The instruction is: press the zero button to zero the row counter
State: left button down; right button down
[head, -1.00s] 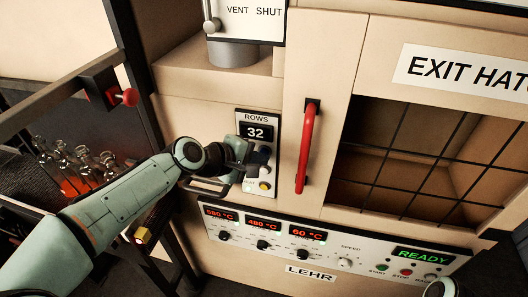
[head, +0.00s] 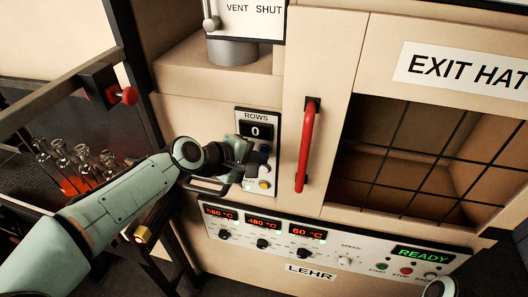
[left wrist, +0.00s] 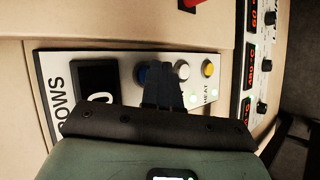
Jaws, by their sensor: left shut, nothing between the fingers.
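The row counter (head: 257,131) is a small dark display under the word ROWS on a pale panel, and it reads 0. It also shows in the left wrist view (left wrist: 97,95). Below the display is a column of buttons: a blue one (left wrist: 142,73), a white one (left wrist: 183,69) and a yellow one (left wrist: 208,69). My left gripper (head: 257,160) is shut and empty, its dark fingertips right at the panel by the blue button. The fingers partly hide the blue button and its label, so I cannot tell whether they touch it. My right gripper is out of view.
A red vertical handle (head: 305,147) stands just right of the panel. Below is the LEHR control strip (head: 340,254) with red temperature displays and knobs. A red-knobbed lever (head: 129,96) and a rack of glassware (head: 75,165) are at the left.

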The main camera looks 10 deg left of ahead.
pick_arm(q)
jog(key=shift+s, duration=0.45)
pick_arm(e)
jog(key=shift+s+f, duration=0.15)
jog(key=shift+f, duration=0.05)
